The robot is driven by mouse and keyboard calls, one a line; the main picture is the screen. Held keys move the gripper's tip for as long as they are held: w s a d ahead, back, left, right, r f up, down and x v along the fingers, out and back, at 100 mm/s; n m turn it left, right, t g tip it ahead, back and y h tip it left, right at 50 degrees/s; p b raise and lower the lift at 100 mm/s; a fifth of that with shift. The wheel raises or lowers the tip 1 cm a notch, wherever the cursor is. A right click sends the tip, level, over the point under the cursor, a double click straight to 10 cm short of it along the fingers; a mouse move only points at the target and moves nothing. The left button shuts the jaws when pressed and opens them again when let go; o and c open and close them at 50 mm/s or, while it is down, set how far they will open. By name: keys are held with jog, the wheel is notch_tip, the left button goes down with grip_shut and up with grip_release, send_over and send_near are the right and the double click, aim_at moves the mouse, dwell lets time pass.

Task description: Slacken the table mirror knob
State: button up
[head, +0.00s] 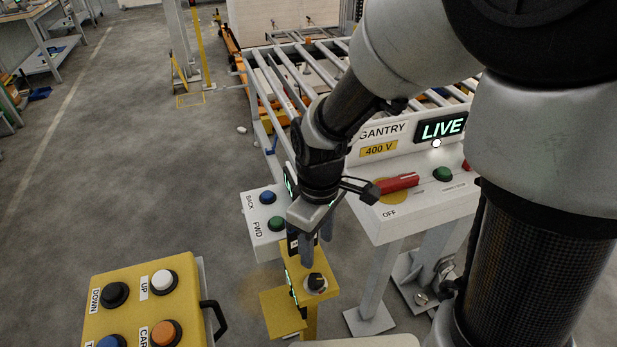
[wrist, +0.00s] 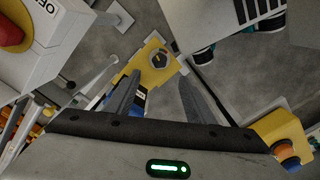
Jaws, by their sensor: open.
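A small dark knob (head: 316,282) with a light ring around its base sits on top of a yellow post bracket (head: 300,314). I see no mirror, and no readable label by the knob, so I cannot confirm it is the table mirror knob. The knob also shows in the wrist view (wrist: 159,60), beyond the fingertips and roughly centred between them. My gripper (head: 316,252) is open and empty, pointing down just above the knob and apart from it. The wrist view (wrist: 158,85) shows its two fingers spread wide.
A yellow button box (head: 138,299) stands at the lower left. A grey box (head: 262,240) with blue and green buttons is just left of my gripper. The gantry panel (head: 425,201) at right has a red switch (head: 398,184) and a LIVE sign.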

aim_at(316, 278)
notch_tip(316, 278, down, 13)
jog(key=shift+r+b, duration=0.2)
jog(key=shift+b, duration=0.6)
jog(key=c, duration=1.1)
jog(key=shift+o, duration=0.2)
jog(key=shift+n, duration=0.3)
jog(key=n, duration=0.3)
jog(key=shift+w, duration=0.1)
jog(key=shift+n+p, duration=0.7)
jog(key=shift+n, duration=0.8)
